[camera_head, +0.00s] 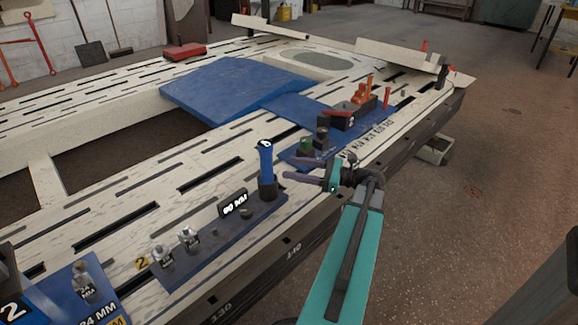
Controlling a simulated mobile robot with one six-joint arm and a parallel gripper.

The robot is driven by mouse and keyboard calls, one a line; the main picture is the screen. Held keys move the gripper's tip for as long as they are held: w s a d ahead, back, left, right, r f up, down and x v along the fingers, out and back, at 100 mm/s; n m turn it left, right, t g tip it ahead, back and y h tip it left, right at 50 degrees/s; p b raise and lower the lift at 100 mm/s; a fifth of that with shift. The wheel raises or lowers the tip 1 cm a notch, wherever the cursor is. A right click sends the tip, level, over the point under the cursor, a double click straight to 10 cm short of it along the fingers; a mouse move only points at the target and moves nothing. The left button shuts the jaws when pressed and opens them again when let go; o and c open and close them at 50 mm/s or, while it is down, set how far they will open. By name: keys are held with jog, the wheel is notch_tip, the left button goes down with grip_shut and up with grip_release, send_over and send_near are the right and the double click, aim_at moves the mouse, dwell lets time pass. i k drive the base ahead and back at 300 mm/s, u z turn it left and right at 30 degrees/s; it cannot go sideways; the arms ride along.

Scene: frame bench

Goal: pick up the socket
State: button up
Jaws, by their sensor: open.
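Several small silver sockets stand upright at the lower left of the bench. One socket (163,256) is on the blue strip, with a second socket (188,239) just right of it. A third silver socket (84,283) marked "24 MM" stands on a separate blue mat at the far left. The picture does not show which one the task means. My gripper (291,168) is over the bench's right side, fingers pointing left, open with nothing between them. It is beside a blue-handled tool (266,163) and well to the right of the sockets.
The blue-handled tool stands upright in a dark base. Behind my gripper is a blue mat (293,107) with dark and orange items (360,93). The bench top is slotted; floor lies right of its edge.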

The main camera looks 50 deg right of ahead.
aim_at(83, 284)
jog(key=z, duration=0.05)
jog(key=k, duration=1)
jog(key=u, duration=0.05)
